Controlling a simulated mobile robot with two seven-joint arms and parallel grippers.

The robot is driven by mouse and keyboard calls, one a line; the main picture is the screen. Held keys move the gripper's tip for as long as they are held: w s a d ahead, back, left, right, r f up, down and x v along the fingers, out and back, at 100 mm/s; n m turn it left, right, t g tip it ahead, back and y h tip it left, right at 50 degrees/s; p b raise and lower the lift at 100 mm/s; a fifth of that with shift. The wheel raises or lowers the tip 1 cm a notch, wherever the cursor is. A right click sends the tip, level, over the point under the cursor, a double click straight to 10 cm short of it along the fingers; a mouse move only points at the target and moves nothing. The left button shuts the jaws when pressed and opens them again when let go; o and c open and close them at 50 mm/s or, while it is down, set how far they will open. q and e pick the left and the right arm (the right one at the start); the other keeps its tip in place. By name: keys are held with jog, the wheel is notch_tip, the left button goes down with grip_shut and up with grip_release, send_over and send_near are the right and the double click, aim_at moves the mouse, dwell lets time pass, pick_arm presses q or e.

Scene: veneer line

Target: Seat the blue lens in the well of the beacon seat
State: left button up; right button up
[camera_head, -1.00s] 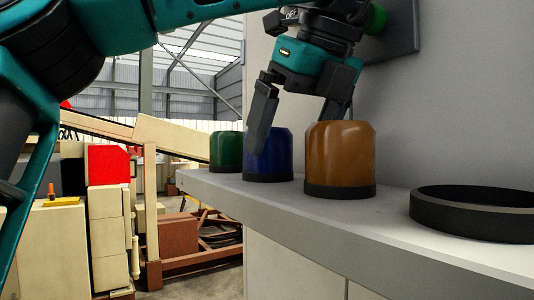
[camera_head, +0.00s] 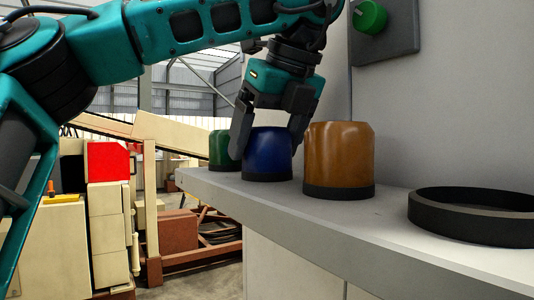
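The blue lens (camera_head: 267,155) stands upright on the grey shelf, between a green lens (camera_head: 221,150) and an orange lens (camera_head: 339,157). My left gripper (camera_head: 269,143) points down with its fingers apart, one at the left of the blue lens and one at its right, the right finger near the orange lens. I cannot tell whether the fingers touch the blue lens. The beacon seat (camera_head: 475,216) is a low black ring at the right of the shelf, and its well looks empty. My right gripper is not in view.
The grey shelf (camera_head: 350,235) runs along the wall, with bare room between the orange lens and the ring. A panel with a green knob (camera_head: 370,17) is on the wall above. Beige and red machinery (camera_head: 108,163) stands beyond the shelf at left.

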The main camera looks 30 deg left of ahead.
pick_arm(q)
jog(key=c, duration=0.7)
jog(key=shift+r, duration=0.1)
jog(key=shift+r, duration=4.95)
